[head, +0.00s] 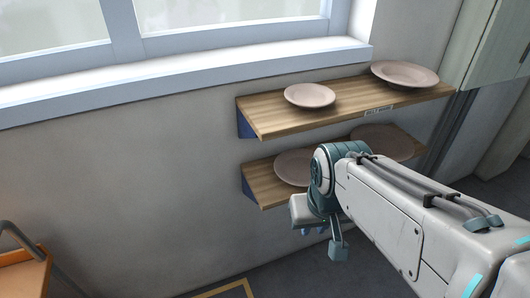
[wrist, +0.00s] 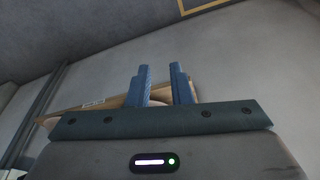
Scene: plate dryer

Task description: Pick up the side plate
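The upper wooden shelf holds a smaller pinkish plate (head: 310,95) at its left and a larger one (head: 405,74) at its right. The lower shelf holds two more plates, one at the left (head: 292,167) and one at the right (head: 383,142), both partly hidden by my arm. The smaller upper plate looks most like a side plate, but I cannot tell for sure. My gripper (wrist: 160,75) is open, its two blue fingers apart with nothing held. In the head view it is low, in front of the lower shelf's left part.
The upper shelf (head: 262,120) has a bare left end and a small label on its front edge. The lower shelf (head: 262,188) is bare at its left end. A window sill (head: 180,84) runs to the left. An orange-topped cart (head: 25,275) stands at lower left.

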